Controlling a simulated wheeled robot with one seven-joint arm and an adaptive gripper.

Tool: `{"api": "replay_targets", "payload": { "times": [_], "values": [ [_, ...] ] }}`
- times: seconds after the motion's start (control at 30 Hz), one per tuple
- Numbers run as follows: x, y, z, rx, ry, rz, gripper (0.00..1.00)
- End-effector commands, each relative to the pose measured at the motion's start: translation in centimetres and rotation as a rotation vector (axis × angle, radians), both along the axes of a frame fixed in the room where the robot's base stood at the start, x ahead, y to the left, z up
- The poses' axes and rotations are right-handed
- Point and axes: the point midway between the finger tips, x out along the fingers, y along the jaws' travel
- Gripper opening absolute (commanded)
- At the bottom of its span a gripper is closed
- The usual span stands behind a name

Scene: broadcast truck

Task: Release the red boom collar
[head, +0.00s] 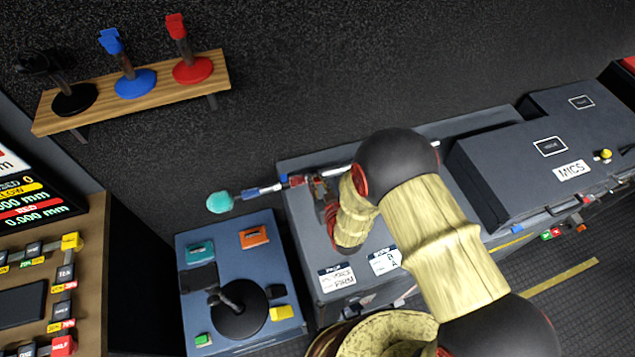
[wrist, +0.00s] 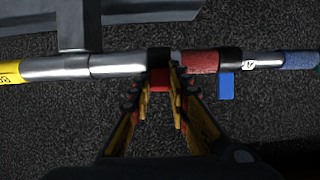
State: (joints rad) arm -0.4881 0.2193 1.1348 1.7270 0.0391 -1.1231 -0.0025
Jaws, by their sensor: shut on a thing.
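A boom pole of silver, red and blue sections crosses the wrist view, with black collars along it. The red boom collar is a black band (wrist: 159,55) beside the red sleeve (wrist: 200,62), with a red tab (wrist: 158,80) hanging below. My gripper (wrist: 161,75) is shut on this red tab, its fingers partly hiding it. A second black collar (wrist: 230,56) to the right has a blue tab (wrist: 226,86). In the head view my gripper (head: 318,190) is at the pole, and my arm hides part of the pole.
A teal fuzzy tip (head: 220,202) ends the pole at left. A blue-grey panel with a joystick (head: 238,308) stands below it. Dark cases (head: 545,160) are at right. A wooden shelf (head: 150,92) holds black, blue and red stands. A grey bracket (wrist: 80,25) supports the pole.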

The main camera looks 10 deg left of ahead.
Motion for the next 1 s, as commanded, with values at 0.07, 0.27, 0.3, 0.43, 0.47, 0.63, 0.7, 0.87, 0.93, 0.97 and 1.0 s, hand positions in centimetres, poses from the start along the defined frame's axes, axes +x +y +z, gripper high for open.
{"api": "replay_targets", "payload": {
  "times": [0.07,0.27,0.3,0.43,0.47,0.63,0.7,0.87,0.93,0.97,1.0],
  "values": [
    [0.02,0.02,-0.37,0.008,-0.017,0.0,0.0],
    [-0.16,-0.07,-1.02,0.039,-0.081,0.0,0.0],
    [-0.19,-0.08,-1.06,0.045,-0.094,0.0,0.0],
    [-0.31,-0.14,-1.19,0.064,-0.131,0.0,0.0],
    [-0.33,-0.15,-1.2,0.067,-0.138,0.0,0.0],
    [-0.39,-0.18,-1.0,0.077,-0.16,0.0,0.0],
    [-0.4,-0.18,-0.92,0.079,-0.163,0.0,0.0],
    [-0.4,-0.18,-0.85,0.079,-0.163,0.0,0.0],
    [-0.4,-0.18,-0.84,0.079,-0.163,0.0,0.0],
    [-0.4,-0.18,-0.84,0.079,-0.163,0.0,0.0],
    [-0.4,-0.18,-0.85,0.079,-0.163,0.0,0.2]
  ]
}}
